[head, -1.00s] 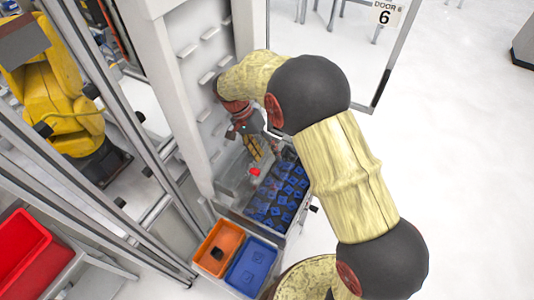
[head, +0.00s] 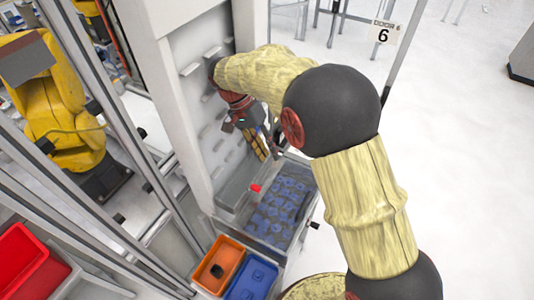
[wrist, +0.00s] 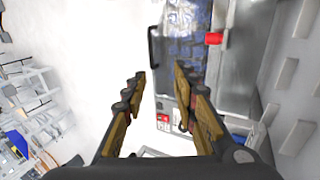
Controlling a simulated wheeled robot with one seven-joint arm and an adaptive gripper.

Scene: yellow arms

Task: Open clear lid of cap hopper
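The cap hopper (head: 262,242) is a clear-walled box holding several blue caps, below my gripper in the head view. Its clear lid (head: 290,190) looks like a hazy sheet over the caps; its exact angle is hard to tell. In the wrist view the hopper's caps show through the clear lid (wrist: 186,38) at the top, with a black bar handle (wrist: 153,46) on the left edge. My gripper (head: 265,150) is above the hopper's far end. In the wrist view my gripper (wrist: 160,73) has its fingers apart with nothing between them, the handle ahead of them.
A red knob (head: 256,188) sits beside the hopper at the white panel (head: 205,110). Orange (head: 220,262) and blue (head: 252,277) bins stand at the near end. A yellow robot (head: 50,110) is behind the frame at left. Open floor (head: 460,170) lies to the right.

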